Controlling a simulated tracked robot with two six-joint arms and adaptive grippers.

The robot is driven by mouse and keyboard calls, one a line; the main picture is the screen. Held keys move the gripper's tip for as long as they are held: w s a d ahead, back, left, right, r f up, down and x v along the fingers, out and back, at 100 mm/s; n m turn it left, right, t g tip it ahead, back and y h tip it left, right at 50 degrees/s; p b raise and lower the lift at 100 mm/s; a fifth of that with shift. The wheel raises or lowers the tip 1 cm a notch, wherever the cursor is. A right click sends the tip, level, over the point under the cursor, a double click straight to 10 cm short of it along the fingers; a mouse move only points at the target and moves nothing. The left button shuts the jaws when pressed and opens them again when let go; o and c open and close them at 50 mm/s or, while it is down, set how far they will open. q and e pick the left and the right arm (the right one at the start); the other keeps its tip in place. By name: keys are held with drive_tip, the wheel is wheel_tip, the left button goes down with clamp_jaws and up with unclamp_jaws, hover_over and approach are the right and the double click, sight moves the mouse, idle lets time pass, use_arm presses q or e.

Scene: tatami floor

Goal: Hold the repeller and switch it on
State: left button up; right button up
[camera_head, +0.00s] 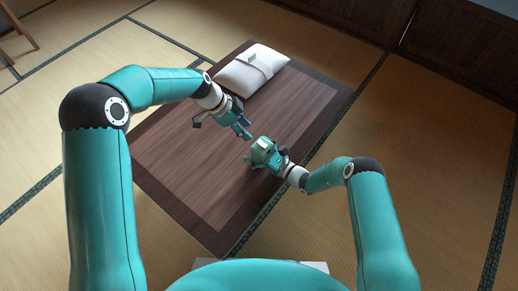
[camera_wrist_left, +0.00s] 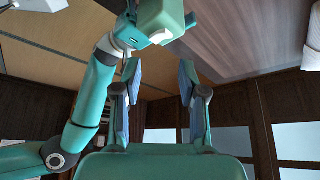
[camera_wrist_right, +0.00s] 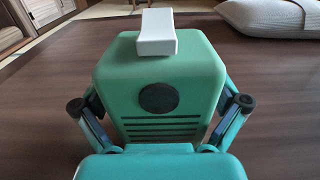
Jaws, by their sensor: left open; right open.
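The repeller (camera_wrist_right: 160,75) is a green box with a dark round disc, dark slots and a white block on top. It also shows in the head view (camera_head: 261,148) and at the top of the left wrist view (camera_wrist_left: 160,18). My right gripper (camera_wrist_right: 160,104) is open, with one finger on each side of the repeller; I cannot tell whether both touch it. My left gripper (camera_wrist_left: 162,75) is open and empty. Its fingers point toward the repeller, just short of it. In the head view the left gripper (camera_head: 243,131) is left of and above the repeller.
A low brown wooden table (camera_head: 180,170) with a darker border lies under both grippers. A white cushion (camera_head: 240,78) with a band lies at its far end. Tatami floor (camera_head: 430,150) surrounds it. The table's left part is clear.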

drive_tip(key=c, duration=1.3)
use_arm(q)
drive_tip(key=shift+c, duration=1.1)
drive_tip(key=shift+n, duration=0.4)
drive_tip(key=c, duration=0.5)
drive_tip(key=shift+s+a+n+g, duration=0.25)
drive_tip(key=shift+s+n+g, duration=0.2)
drive_tip(key=shift+n, duration=0.55)
clamp_jaws()
drive_tip(key=w+d+r+n+y, duration=0.1)
drive_tip(key=d+r+n+y, duration=0.5)
drive_tip(key=r+y, duration=0.1)
drive_tip(key=shift+w+t, duration=0.3)
drive_tip(key=shift+t, duration=0.15)
